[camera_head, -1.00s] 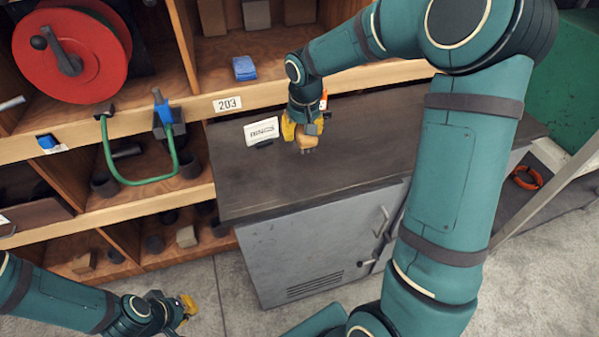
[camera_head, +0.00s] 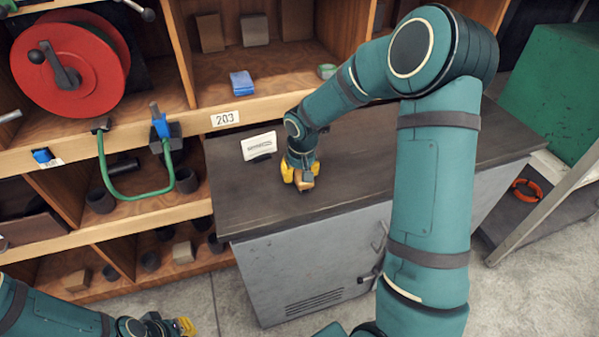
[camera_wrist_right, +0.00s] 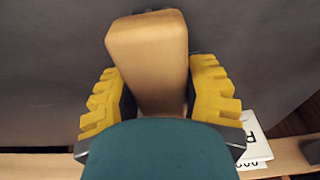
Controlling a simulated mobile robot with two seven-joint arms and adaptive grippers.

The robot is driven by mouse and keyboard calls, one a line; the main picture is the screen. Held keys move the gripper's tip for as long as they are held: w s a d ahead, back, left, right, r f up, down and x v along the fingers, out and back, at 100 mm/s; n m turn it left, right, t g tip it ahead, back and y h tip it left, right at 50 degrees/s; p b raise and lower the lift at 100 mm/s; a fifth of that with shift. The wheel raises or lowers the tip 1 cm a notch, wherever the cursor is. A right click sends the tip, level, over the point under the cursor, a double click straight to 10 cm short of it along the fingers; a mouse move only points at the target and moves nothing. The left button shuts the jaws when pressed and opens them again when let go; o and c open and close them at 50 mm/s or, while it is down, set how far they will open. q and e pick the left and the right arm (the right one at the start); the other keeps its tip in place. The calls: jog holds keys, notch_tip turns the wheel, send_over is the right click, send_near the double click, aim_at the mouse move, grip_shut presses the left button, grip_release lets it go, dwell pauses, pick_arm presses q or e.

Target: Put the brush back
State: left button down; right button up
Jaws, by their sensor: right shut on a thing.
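The brush (camera_head: 306,184) has a pale wooden block body and sits in my right gripper (camera_head: 300,174), low over the dark top of the grey cabinet (camera_head: 350,165). In the right wrist view the wooden block (camera_wrist_right: 148,60) lies between the yellow fingers of that gripper (camera_wrist_right: 160,98), which are shut on it. Whether the brush touches the top is unclear. My left gripper (camera_head: 184,327) shows only in part at the bottom left, with its fingers too small to judge.
A white sign (camera_head: 259,146) stands on the cabinet top, left of and behind my right gripper. Shelves with a red reel (camera_head: 70,65), a blue item (camera_head: 241,83) and several dark cylinders stand behind and left.

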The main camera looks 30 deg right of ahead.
jog(key=shift+f, duration=0.1)
jog(key=shift+f, duration=0.15)
jog(key=o, duration=1.2)
jog(key=shift+c, duration=0.2)
jog(key=shift+r, duration=0.35)
jog(key=r, duration=0.4)
jog(key=s+r+p, duration=0.1)
jog(key=r, duration=0.6)
jog(key=shift+s+a+r+p, duration=0.2)
jog(key=shift+s+r+p, duration=0.1)
jog(key=shift+s+r, duration=0.05)
